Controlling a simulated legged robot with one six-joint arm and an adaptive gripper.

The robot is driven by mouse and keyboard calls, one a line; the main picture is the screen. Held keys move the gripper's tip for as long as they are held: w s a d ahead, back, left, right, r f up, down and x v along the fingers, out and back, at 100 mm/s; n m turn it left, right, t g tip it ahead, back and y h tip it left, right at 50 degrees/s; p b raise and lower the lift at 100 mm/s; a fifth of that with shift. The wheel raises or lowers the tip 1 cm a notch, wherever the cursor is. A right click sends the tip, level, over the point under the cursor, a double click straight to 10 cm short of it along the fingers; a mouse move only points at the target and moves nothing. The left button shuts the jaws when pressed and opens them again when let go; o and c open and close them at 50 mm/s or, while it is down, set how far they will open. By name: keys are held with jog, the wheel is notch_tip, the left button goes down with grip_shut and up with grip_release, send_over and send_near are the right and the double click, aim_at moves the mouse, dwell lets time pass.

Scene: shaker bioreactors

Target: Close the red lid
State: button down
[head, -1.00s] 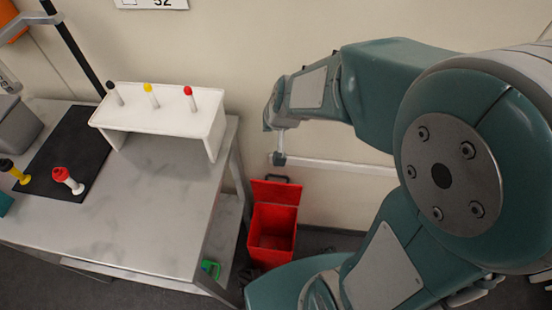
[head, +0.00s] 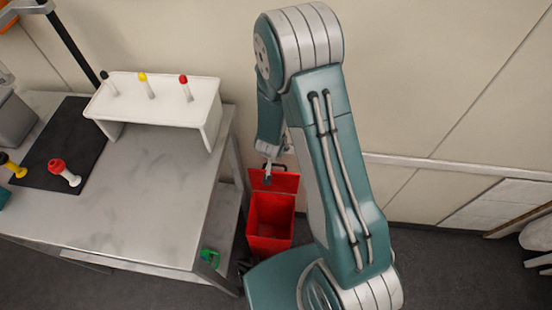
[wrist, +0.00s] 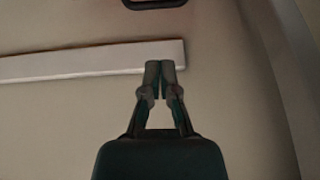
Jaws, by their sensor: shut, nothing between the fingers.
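The red bin (head: 271,232) stands on the floor right of the table, its inside showing. Its red lid (head: 287,182) is open and stands up at the back of the bin, near the wall. A dark handle (head: 282,166) shows at the lid's top edge. My gripper (head: 268,180) hangs at the upper left part of the lid and overlaps it in the head view. I cannot tell whether they touch. In the wrist view my gripper (wrist: 160,66) has its fingertips together, with nothing between them. A dark rounded piece (wrist: 155,3) is cut off at the top there.
The table (head: 150,190) bears a white rack (head: 160,97) with several capped tubes. A pale wall rail (head: 440,170) runs behind. The floor right of my arm is mostly clear.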

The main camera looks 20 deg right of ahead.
aim_at(275, 177)
jog(key=x, duration=1)
jog(key=shift+f, duration=0.4)
jog(key=shift+s, duration=0.15)
